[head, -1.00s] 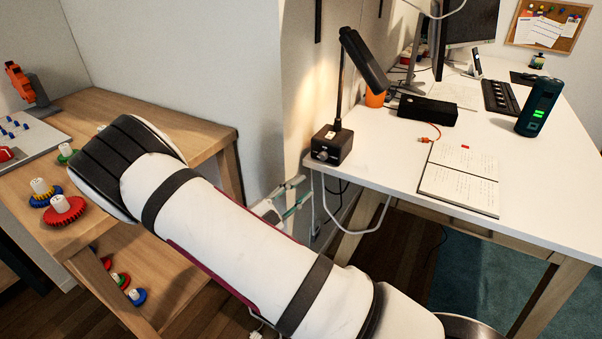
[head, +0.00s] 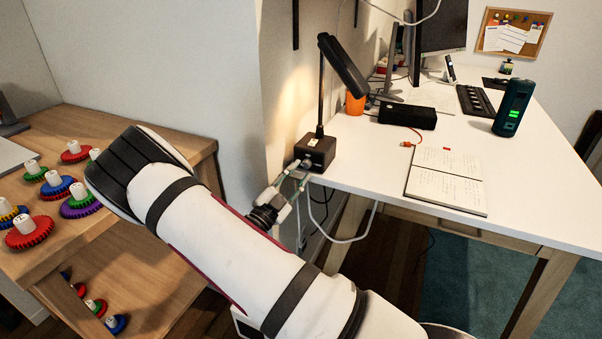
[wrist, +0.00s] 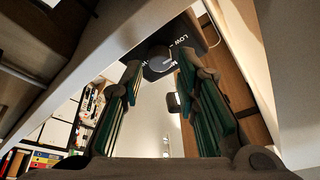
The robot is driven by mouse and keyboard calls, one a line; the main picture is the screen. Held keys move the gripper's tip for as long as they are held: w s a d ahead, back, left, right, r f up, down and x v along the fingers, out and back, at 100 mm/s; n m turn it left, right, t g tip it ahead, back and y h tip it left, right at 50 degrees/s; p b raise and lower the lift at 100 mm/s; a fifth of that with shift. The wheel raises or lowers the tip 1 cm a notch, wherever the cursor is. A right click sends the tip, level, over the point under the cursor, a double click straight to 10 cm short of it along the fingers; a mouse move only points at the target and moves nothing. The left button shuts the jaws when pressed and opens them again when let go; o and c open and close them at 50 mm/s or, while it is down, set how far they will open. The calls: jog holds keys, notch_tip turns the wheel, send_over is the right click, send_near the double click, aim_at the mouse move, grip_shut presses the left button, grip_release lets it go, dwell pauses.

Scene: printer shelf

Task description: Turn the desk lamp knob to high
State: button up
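The black desk lamp (head: 320,148) stands at the near left corner of the white desk, and its box-shaped base faces my gripper. In the wrist view the round grey knob (wrist: 158,66) sits on the dark face of the base, with the word LOW printed beside it. I cannot tell exactly which setting the knob points to. My gripper (head: 297,171) is at the front of the lamp base. In the wrist view its two green-padded fingers (wrist: 160,68) are apart, one on each side of the knob, with visible gaps to it.
The white desk (head: 370,170) carries an open notebook (head: 446,180), a black box (head: 407,116) and a dark teal device (head: 513,107). A white cable (head: 365,225) hangs below the desk edge. A wooden shelf (head: 110,250) with coloured gears stands at left.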

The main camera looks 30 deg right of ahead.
aim_at(307, 164)
jog(key=shift+x, duration=1.05)
grip_shut()
